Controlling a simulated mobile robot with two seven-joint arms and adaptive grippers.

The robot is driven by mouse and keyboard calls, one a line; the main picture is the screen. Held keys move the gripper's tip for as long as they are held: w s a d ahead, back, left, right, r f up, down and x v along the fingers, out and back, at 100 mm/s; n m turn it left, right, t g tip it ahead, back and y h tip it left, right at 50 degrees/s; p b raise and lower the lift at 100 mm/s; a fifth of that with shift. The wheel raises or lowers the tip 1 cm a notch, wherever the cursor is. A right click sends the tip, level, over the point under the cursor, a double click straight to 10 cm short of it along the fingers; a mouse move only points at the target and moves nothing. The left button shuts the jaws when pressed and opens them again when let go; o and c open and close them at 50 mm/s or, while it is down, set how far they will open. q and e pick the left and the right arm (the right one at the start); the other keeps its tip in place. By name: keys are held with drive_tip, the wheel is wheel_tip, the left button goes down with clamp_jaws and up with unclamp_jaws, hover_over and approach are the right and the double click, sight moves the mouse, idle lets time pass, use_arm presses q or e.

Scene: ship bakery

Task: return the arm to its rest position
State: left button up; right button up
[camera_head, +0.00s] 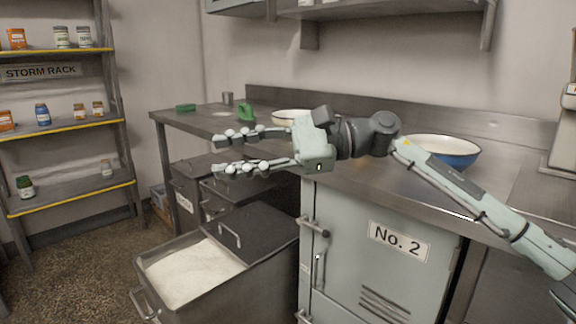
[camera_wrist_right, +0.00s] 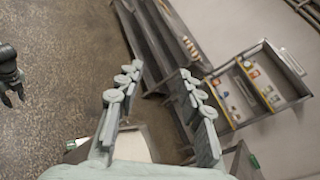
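My right arm (camera_head: 460,190) reaches in from the right, across the front of the steel counter. My right gripper (camera_head: 222,153) points left, above the open flour bin. Its two fingers are spread apart with nothing between them, so it is open and empty. The right wrist view also shows the parted fingers (camera_wrist_right: 162,72) of this gripper, with only floor and furniture behind them. A dark two-pronged shape (camera_wrist_right: 12,80) at the left edge of that view looks like my left gripper. It is too small to tell whether it is open. The left arm is not in the head view.
The counter (camera_head: 500,180) carries a blue-rimmed bowl (camera_head: 455,152) close behind my right forearm and a pale bowl (camera_head: 285,117) behind the gripper. A pulled-out flour bin (camera_head: 270,270) stands below, beside the No. 2 cabinet (camera_head: 360,270). A jar rack (camera_head: 70,125) stands left; floor between is clear.

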drive_tip(key=w+d+f+m+t, duration=0.45)
drive_tip(key=m+t, duration=0.45)
drive_tip(key=m, duration=0.5)
drive_tip(key=w+d+f+m+t, duration=0.35)
drive_tip(key=w+m+t, duration=0.35)
drive_tip(key=m, duration=0.6)
drive_tip(key=s+d+f+m+t+h, duration=0.1)
drive_tip(key=d+f+m+h, duration=0.6)
drive_tip(key=f+m, duration=0.25)
drive_tip(key=d+f+m+t+h, duration=0.1)
drive_tip(key=d+f+m+h, duration=0.5)
drive_tip(key=f+m, duration=0.4)
drive_tip(key=s+d+f+m+g+h, duration=0.2)
drive_tip(key=s+d+f+m+g, duration=0.15)
drive_tip(key=s+f, duration=0.5)
drive_tip(key=s+d+f+m+g+h, duration=0.1)
drive_tip(key=s+d+f+m+g, duration=0.3)
drive_tip(key=s+f, duration=0.45)
drive_tip(key=s+d+f+m+g+h, duration=0.25)
drive_tip(key=s+d+f, duration=0.3)
drive_tip(key=f, duration=0.55)
drive_tip(key=s+d+f+m+g, duration=0.1)
drive_tip(key=s+f+m+g, duration=0.2)
drive_tip(key=s, duration=1)
wheel_tip(320, 180, down, 2)
drive_tip(key=shift+d+m, duration=0.2)
drive_tip(key=shift+m, duration=0.25)
drive_tip(key=shift+w, duration=0.1)
